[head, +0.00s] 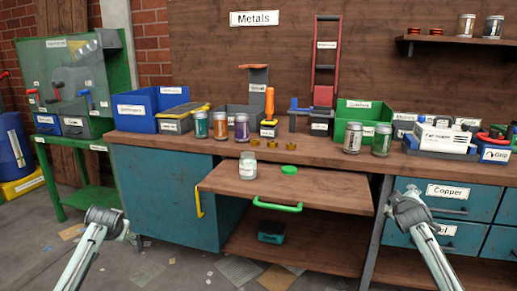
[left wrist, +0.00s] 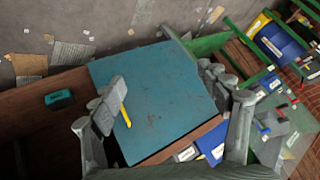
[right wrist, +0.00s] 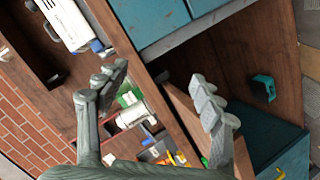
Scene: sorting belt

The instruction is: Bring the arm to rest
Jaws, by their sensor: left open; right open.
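My left gripper (head: 106,217) is at the lower left of the head view, in front of the blue cabinet and apart from it. In the left wrist view its fingers (left wrist: 165,112) are spread with nothing between them. My right gripper (head: 406,197) is at the lower right of the head view, in front of the drawers. In the right wrist view its fingers (right wrist: 160,88) are apart and empty. Neither gripper touches anything that I can see.
A pulled-out board (head: 325,191) with a green handle holds a glass jar (head: 248,165) and a green lid (head: 289,170). The workbench (head: 155,141) behind bears jars, bins and tools. Blue drawers (head: 447,200) stand at right, a green table (head: 88,181) at left. Scraps litter the floor.

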